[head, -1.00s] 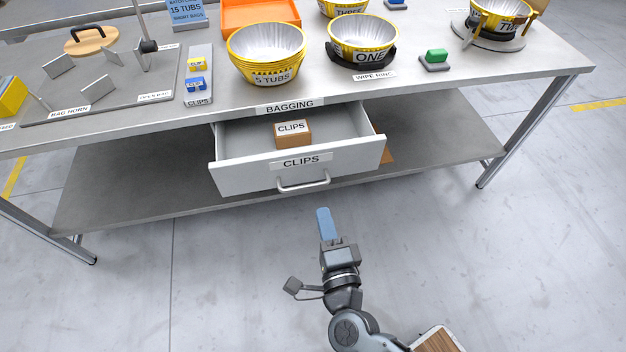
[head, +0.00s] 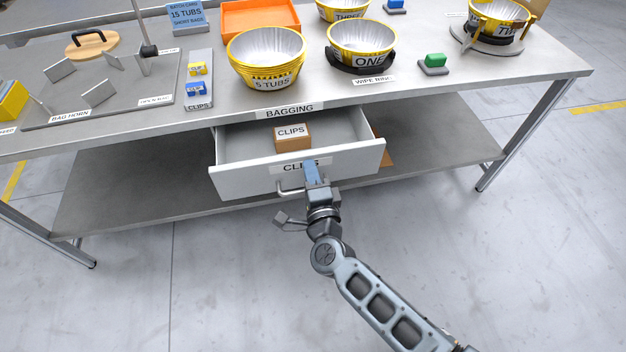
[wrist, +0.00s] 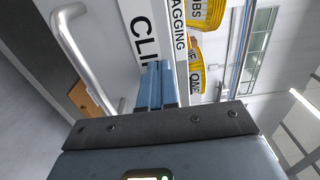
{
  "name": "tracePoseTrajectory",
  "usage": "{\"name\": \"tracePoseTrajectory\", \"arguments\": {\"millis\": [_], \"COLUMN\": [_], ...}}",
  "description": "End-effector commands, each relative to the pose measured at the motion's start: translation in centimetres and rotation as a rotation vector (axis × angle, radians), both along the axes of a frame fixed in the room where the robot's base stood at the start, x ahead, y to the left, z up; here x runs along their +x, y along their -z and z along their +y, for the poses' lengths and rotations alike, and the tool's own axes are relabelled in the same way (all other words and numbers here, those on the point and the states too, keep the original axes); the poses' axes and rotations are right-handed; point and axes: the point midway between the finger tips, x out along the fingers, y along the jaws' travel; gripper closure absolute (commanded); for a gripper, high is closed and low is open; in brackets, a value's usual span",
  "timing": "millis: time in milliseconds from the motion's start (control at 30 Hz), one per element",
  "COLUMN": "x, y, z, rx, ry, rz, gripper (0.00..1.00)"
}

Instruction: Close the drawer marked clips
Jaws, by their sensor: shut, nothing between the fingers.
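The drawer marked CLIPS (head: 240,180) is pulled out below the bench top, with a cardboard box (head: 293,137) labelled CLIPS inside. Its silver handle (head: 289,190) shows low on the front, and also in the wrist view (wrist: 82,55). My gripper (head: 311,168) is shut and empty, its blue fingers at the drawer front over the right part of the CLIPS label. In the wrist view my fingers (wrist: 158,75) reach to the label beside the handle. I cannot tell whether the tips touch the front.
The bench top (head: 420,95) above carries stacked yellow tubs (head: 266,60), a clip holder (head: 198,85) and an orange tray (head: 260,17). A lower shelf (head: 130,190) lies under the drawer. The floor in front is clear.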

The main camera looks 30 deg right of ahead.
Motion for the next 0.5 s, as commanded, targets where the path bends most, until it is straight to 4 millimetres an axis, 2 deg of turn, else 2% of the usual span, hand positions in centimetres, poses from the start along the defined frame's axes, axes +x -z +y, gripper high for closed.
{"name": "tracePoseTrajectory", "arguments": {"millis": [367, 500], "x": [0.13, 0.82], "y": [0.02, 0.07], "z": [-0.03, -0.27], "rx": [-0.001, 0.0], "ry": [0.0, 0.0], "rz": [0.0, -0.001], "gripper": [1.0, 1.0]}}
